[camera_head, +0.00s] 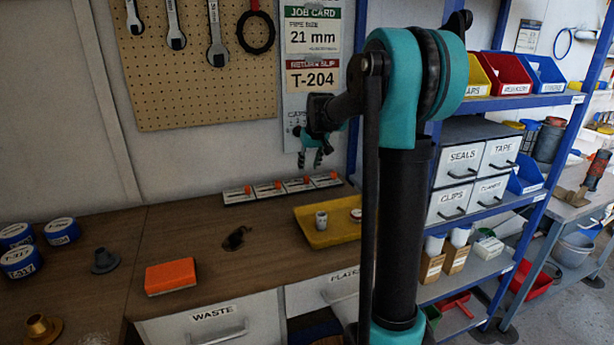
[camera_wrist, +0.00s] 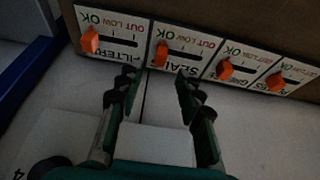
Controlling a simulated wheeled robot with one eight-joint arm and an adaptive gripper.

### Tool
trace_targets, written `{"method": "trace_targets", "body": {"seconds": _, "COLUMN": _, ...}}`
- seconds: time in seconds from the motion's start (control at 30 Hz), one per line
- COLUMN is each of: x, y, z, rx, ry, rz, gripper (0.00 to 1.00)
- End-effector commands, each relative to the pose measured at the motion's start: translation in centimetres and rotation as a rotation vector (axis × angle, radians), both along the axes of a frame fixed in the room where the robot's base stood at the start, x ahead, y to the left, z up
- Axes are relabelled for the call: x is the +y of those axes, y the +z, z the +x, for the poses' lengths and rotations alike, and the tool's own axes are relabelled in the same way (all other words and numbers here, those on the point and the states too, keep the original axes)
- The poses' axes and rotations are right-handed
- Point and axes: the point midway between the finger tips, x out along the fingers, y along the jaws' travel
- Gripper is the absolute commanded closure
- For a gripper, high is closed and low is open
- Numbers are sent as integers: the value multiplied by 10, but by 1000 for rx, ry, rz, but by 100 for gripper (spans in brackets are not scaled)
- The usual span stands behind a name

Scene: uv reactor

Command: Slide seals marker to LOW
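The seals card (camera_wrist: 172,66) is the second from the left in the wrist view, where the lettering appears upside down. Its orange seals marker (camera_wrist: 161,55) sits at the slot's left end, by the word OK; LOW is printed at the middle. My gripper (camera_wrist: 158,80) is open and empty, its two fingers apart in front of the lower edge of the seals card. The marker is beyond the fingertips, and I see no contact. In the head view my gripper (camera_head: 312,157) hangs above the row of marker cards (camera_head: 284,188), whose lettering is too small to read.
The filters marker (camera_wrist: 90,40) is left of the seals card, and other orange markers (camera_wrist: 225,69) are to its right. A yellow tray (camera_head: 318,233) with small parts lies in front of the row. A pegboard (camera_head: 200,85) with hanging tools is behind.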

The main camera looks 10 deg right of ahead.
Motion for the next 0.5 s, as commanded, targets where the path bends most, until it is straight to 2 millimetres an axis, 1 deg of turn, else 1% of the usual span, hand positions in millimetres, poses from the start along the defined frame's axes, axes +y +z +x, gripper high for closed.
{"method": "trace_targets", "body": {"seconds": 0.03, "x": 1, "y": -10, "z": 4, "rx": 0, "ry": 0, "rz": 0, "gripper": 64}}
{"method": "trace_targets", "body": {"seconds": 0.2, "x": 3, "y": -35, "z": 15, "rx": 0, "ry": 1, "rz": 0, "gripper": 64}}
{"method": "trace_targets", "body": {"seconds": 0.33, "x": 4, "y": -47, "z": 20, "rx": 0, "ry": 1, "rz": 0, "gripper": 64}}
{"method": "trace_targets", "body": {"seconds": 0.5, "x": 5, "y": -54, "z": 22, "rx": 0, "ry": 1, "rz": 0, "gripper": 64}}
